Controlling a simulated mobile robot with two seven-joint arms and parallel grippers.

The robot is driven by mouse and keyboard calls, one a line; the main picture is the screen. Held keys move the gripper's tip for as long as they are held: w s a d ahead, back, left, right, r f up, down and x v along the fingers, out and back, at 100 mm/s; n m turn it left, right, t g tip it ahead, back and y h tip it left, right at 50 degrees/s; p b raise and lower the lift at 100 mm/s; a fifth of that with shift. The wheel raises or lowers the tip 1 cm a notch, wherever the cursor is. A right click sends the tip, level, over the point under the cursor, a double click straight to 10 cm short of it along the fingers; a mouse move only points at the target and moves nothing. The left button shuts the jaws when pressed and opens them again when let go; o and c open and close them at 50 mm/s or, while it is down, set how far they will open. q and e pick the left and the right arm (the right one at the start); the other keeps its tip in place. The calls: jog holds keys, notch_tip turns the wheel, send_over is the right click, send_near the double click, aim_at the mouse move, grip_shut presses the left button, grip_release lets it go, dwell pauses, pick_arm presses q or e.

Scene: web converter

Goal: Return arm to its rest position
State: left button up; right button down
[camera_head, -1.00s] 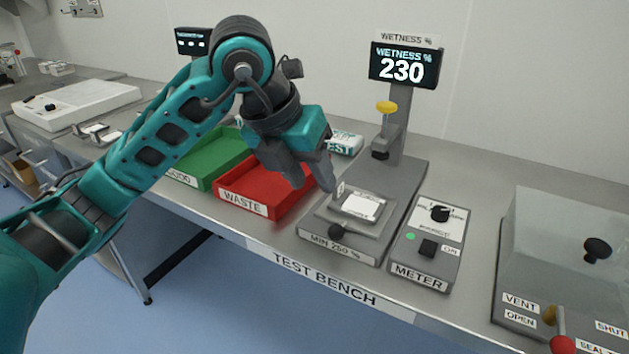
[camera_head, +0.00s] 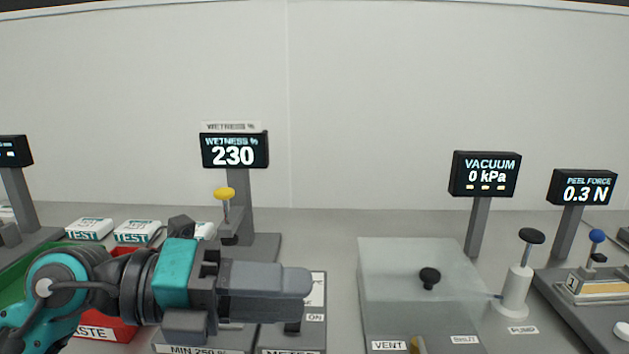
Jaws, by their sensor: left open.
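My left gripper (camera_head: 268,290) is in the lower left of the head view, level, with its fingers pointing right. It is open, though the fingers overlap from this side; nothing shows in it. It is in front of the wetness tester and the meter box (camera_head: 316,318) and hides most of both. The tester's front label (camera_head: 205,349) reads MIN 250 %. The wetness display (camera_head: 235,151) reads 230. My right gripper is out of view.
A clear vacuum box (camera_head: 400,270) with a black knob stands right of the gripper. A pump (camera_head: 515,290) and a peel tester (camera_head: 590,300) stand farther right. The red waste bin (camera_head: 105,328) and white TEST packs (camera_head: 135,231) are at left.

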pick_arm(q)
jog(key=w+a+r+n+t+h, duration=0.4)
jog(key=r+n+t, duration=0.3)
jog(key=n+t, duration=0.5)
jog(key=w+a+f+n+t+y, duration=0.4)
jog(key=a+f+n+t+y, duration=0.55)
jog(key=n+y, duration=1)
jog(key=s+a+f+n+g+y, duration=0.1)
jog(key=s+a+f+n+g, duration=0.2)
jog(key=f+g, duration=0.35)
jog(key=s+a+f+n+g+y, duration=0.1)
jog(key=s+a+f+n+g, duration=0.2)
jog(key=f, duration=0.7)
jog(key=s+d+f+g+h, duration=0.2)
jog(key=s+d+f+g, duration=0.1)
jog(key=s+f+g, duration=0.9)
jog(key=w+d+f+t, duration=0.1)
jog(key=w+f+t, duration=0.1)
jog(key=f+t, duration=0.2)
jog(key=w+d+f+m+t+h, duration=0.1)
jog(key=w+f+t, duration=0.1)
jog(key=f+t, duration=0.2)
jog(key=shift+w+d+f+t, duration=0.3)
jog(key=shift+f+t, duration=0.1)
jog(key=shift+f, duration=0.15)
